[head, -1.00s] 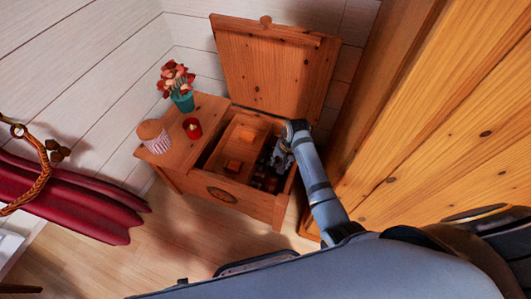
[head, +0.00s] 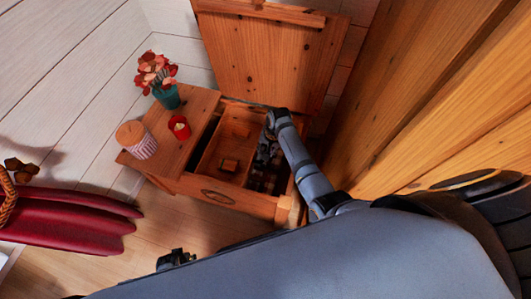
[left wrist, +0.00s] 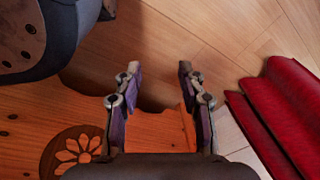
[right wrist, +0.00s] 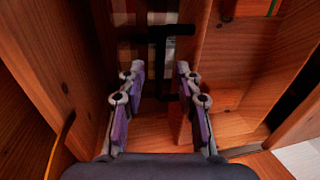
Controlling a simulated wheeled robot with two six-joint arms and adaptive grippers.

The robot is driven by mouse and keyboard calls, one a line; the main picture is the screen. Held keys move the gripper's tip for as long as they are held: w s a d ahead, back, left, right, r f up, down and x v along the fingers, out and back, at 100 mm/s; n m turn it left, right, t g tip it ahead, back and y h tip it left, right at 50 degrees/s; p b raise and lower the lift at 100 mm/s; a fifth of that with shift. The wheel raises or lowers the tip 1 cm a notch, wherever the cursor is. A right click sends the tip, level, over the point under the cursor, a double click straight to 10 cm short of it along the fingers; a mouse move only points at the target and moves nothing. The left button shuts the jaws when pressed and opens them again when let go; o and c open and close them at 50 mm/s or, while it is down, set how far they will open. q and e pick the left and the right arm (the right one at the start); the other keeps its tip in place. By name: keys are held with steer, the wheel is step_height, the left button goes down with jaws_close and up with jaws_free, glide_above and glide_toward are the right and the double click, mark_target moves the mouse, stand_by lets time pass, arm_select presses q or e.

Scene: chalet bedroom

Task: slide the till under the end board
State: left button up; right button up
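The till (head: 218,148), a shallow wooden tray with small orange blocks in it, sits inside the open chest. A narrow dark gap shows between it and the end board (head: 190,108), the flat top at the chest's left. In the right wrist view the till (right wrist: 235,65) lies at the right. My right gripper (head: 266,155) is inside the chest at the till's right side. Its fingers (right wrist: 160,85) are open, the right one over or against the till's side wall; contact is unclear. My left gripper (head: 175,260) is open and empty (left wrist: 156,80), outside the chest's front.
A potted red flower (head: 165,80), a red candle (head: 180,127) and a striped jar (head: 138,140) stand on the end board. The raised lid (head: 268,55) leans behind. A wooden wall (head: 430,100) closes the right side.

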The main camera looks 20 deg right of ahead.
steer(key=shift+w+a+f, duration=0.1)
steer(key=shift+a+f, duration=0.05)
steer(key=shift+f, duration=0.55)
jaws_close()
